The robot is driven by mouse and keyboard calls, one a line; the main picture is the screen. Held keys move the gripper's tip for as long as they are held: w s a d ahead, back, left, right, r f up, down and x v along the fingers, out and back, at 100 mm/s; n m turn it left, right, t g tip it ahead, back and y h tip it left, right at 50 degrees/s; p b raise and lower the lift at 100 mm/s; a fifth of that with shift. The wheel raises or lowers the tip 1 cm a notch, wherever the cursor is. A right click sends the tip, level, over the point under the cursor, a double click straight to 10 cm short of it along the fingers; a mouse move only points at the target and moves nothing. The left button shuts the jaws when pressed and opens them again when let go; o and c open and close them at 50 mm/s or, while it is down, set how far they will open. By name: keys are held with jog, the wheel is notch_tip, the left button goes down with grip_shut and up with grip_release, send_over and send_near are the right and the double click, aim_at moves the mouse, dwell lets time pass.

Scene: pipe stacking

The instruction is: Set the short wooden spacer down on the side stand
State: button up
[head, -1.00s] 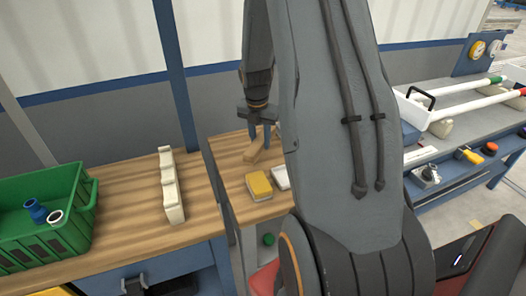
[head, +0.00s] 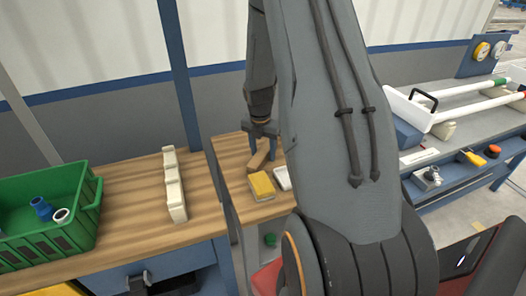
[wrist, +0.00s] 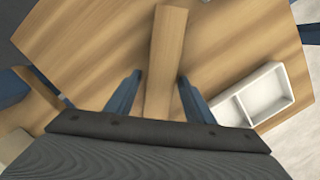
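The short wooden spacer (head: 259,160) is a plain light-brown block at the wooden-topped side stand (head: 234,178). In the wrist view the spacer (wrist: 165,50) runs lengthwise between my fingers, over the stand's wood top (wrist: 90,45). My gripper (head: 263,143) points down at the spacer. In the wrist view my gripper (wrist: 160,78) has its two blue fingers apart, one on each side of the spacer, with gaps showing. The spacer appears to lie on the stand, but its underside is hidden.
On the bench to the left are a notched cream rack (head: 174,185) and a green crate (head: 45,232) with fittings. White pipes (head: 465,103) lie on the right bench.

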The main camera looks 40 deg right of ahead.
aim_at(261, 153)
jog(key=shift+r, duration=0.15)
notch_tip(261, 153, up, 12)
jog(key=a+b, duration=0.1)
jog(key=b, duration=0.2)
jog(key=s+a+m, duration=0.8)
jog(key=a+m, duration=0.4)
jog(key=s+a+m+y, duration=0.1)
jog(key=s+a+m, duration=0.8)
jog(key=a+m, duration=0.2)
jog(key=shift+a+m, duration=0.4)
jog(key=shift+m, duration=0.1)
